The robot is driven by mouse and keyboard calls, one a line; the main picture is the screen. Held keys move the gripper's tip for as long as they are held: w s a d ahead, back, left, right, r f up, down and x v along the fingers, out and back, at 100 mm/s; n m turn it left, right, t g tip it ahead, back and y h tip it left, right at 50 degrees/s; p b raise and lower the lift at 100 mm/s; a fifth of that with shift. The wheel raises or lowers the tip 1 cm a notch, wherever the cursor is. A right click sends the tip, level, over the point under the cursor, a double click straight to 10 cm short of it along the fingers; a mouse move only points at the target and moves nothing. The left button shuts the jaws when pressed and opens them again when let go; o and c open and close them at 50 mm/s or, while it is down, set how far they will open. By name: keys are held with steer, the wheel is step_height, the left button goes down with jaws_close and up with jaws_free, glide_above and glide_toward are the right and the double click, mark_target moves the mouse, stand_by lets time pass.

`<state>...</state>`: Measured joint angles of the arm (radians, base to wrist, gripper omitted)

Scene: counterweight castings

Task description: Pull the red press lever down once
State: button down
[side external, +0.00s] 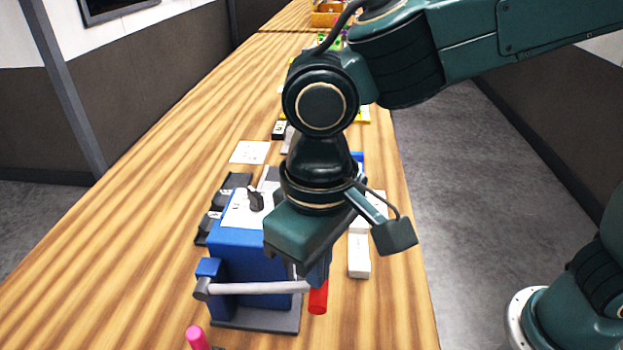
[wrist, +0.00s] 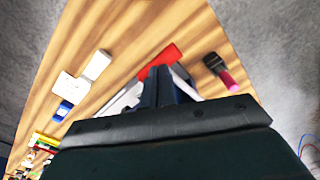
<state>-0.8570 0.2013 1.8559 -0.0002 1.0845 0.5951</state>
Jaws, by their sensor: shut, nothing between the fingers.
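The press (side external: 240,258) is a blue box on a dark base at the front of the wooden table. Its lever is a grey rod (side external: 255,288), about level in the side view, running from a pivot at the left to a red handle (side external: 318,300) at the right. The red handle also shows in the wrist view (wrist: 160,61), just beyond my fingertips. My gripper (side external: 318,280) is shut and empty, pointing down at the handle's top end. I cannot tell whether the fingers touch it. My gripper hides part of the press top.
White blocks (side external: 359,256) stand right of the press. A pink-topped item (side external: 196,338) stands in front, left. Dark boxes (side external: 212,222) and a black knob (side external: 255,200) are at the left. A white card (side external: 250,152) lies behind. The table's left side is clear.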

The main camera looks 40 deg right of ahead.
steer(key=shift+f, duration=2.2)
steer(key=shift+r, duration=4.55)
